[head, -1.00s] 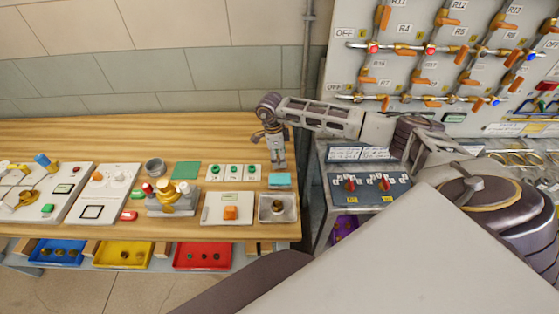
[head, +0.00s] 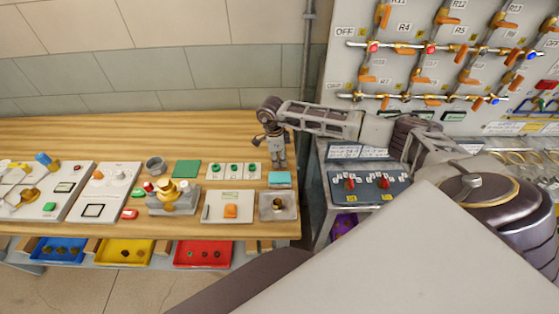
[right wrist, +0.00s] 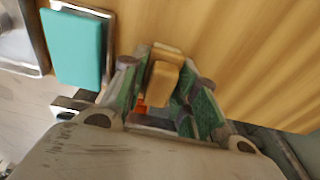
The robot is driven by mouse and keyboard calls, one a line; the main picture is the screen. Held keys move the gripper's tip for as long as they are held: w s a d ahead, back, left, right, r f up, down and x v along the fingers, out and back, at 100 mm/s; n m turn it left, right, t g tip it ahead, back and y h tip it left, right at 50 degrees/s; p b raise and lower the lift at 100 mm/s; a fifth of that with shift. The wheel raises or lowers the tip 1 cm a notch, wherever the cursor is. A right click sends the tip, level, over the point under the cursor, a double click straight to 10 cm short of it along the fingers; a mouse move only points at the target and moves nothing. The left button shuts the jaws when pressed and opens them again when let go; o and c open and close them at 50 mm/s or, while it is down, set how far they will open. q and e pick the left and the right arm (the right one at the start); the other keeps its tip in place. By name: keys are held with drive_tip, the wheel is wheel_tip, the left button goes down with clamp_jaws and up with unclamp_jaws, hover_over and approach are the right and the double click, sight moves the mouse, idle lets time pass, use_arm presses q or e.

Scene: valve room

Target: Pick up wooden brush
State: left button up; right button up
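My right gripper (head: 277,163) points down at the right end of the wooden table, just behind the teal block. In the right wrist view, a small wooden block-like piece, seemingly the wooden brush (right wrist: 164,76), lies between the two fingers of my right gripper (right wrist: 165,88). The fingers are on both sides of it, close to it. I cannot tell whether both press on it. A small orange-red patch shows below it, between the fingers. In the head view the gripper hides the brush. My left gripper is not in view.
The teal block (head: 280,179) and a grey metal tray (head: 291,213) stand close by; the block also shows in the right wrist view (right wrist: 75,48). Green-knobbed panel (head: 235,172) is to the left. A valve panel (head: 368,186) stands right of the table.

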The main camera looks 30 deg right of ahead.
drive_tip(key=shift+c, duration=1.3)
drive_tip(key=shift+r, duration=0.1)
drive_tip(key=shift+r+b, duration=1)
drive_tip(key=shift+r, duration=3.95)
drive_tip(key=o, duration=0.4)
drive_tip(key=c, duration=0.3)
drive_tip(key=shift+f, duration=0.1)
drive_tip(key=shift+w+d+f+b, duration=0.15)
drive_tip(key=shift+d+f+b, duration=0.1)
drive_tip(key=shift+f+b, duration=0.45)
